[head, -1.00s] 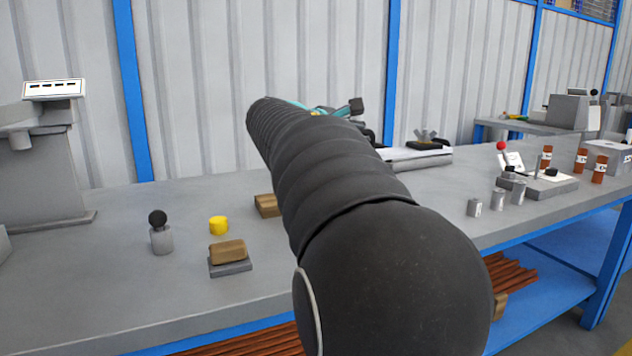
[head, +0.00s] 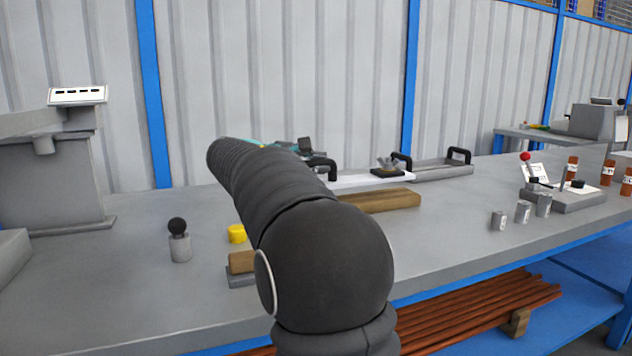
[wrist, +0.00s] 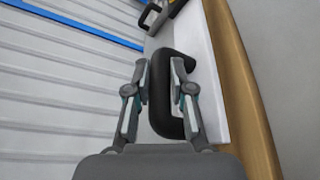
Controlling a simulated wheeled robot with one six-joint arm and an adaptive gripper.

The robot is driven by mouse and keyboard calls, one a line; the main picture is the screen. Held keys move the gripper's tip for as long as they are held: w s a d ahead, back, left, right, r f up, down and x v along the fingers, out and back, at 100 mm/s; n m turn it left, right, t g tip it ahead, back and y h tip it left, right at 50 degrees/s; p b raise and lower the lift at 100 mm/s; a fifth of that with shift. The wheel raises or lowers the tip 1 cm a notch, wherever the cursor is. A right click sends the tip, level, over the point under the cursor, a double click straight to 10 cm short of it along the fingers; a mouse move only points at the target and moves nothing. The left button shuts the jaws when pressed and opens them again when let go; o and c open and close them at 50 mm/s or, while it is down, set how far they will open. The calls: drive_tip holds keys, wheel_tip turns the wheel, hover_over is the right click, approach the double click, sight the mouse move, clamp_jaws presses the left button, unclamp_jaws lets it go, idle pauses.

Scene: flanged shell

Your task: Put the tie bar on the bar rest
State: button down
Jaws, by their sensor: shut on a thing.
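My gripper (wrist: 161,72) is shut on a black U-shaped handle (wrist: 160,102), with one finger on each side of it in the wrist view. The handle also shows in the head view (head: 325,168), beyond my arm. A long pale bar (wrist: 211,75) lies beside and below the handle; it seems to be the tie bar, but its joint with the handle is hidden. The pale bar shows in the head view (head: 352,181). A long wooden block (head: 385,201) lies along its near side; I cannot tell whether this is the bar rest.
A dark clamp-like part (head: 386,168) and a grey piece with black handles (head: 445,171) stand farther along. A yellow cap (head: 237,233), a knobbed grey cylinder (head: 180,248) and small metal cylinders (head: 523,212) stand on the bench (head: 130,290).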

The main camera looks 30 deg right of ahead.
sight(326, 181)
drive_tip(key=shift+f+b, duration=0.4)
drive_tip(key=shift+f, duration=1.55)
drive_tip(key=c, duration=1.4)
unclamp_jaws()
drive_tip(key=shift+w+f, duration=0.1)
drive_tip(key=shift+f, duration=0.15)
drive_tip(key=shift+c, duration=0.2)
drive_tip(key=o, duration=0.4)
drive_tip(key=shift+r, duration=0.15)
drive_tip(key=shift+a, duration=0.25)
drive_tip(key=v, duration=1.1)
drive_tip(key=shift+a+r+p, duration=0.2)
drive_tip(key=shift+a+p, duration=0.1)
